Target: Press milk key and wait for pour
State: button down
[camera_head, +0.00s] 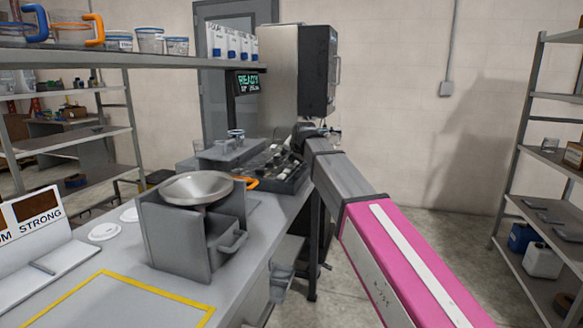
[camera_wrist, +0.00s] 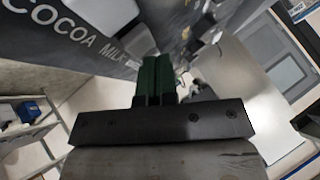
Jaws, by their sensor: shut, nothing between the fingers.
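In the wrist view a dark panel carries the white words COCOA (camera_wrist: 50,36) and MILK (camera_wrist: 112,52). A pale key-like patch (camera_wrist: 105,14) lies above the MILK lettering; I cannot tell surely whether it is the milk key. The green fingertips of my gripper (camera_wrist: 157,66) are together and empty, just right of the MILK lettering. They hide part of the panel, and contact with a key cannot be told. In the head view my arm reaches to the dispenser row, and my gripper is small beside the tall dark unit (camera_head: 318,70). No pour is visible.
A green-lit display (camera_head: 248,84) reads READY. A metal bowl (camera_head: 196,187) sits on a grey stand on the counter (camera_head: 110,262), left of my arm. A shelf (camera_head: 60,58) with tubs overhangs the counter. Floor and a rack (camera_head: 545,155) are at right.

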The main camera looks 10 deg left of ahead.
aim_at(293, 166)
jog(key=shift+f, duration=0.45)
dwell(0.7)
jog(key=shift+r, duration=0.9)
jog(key=shift+r, duration=0.15)
jog(key=shift+r, duration=2.4)
jog(key=shift+s, duration=0.1)
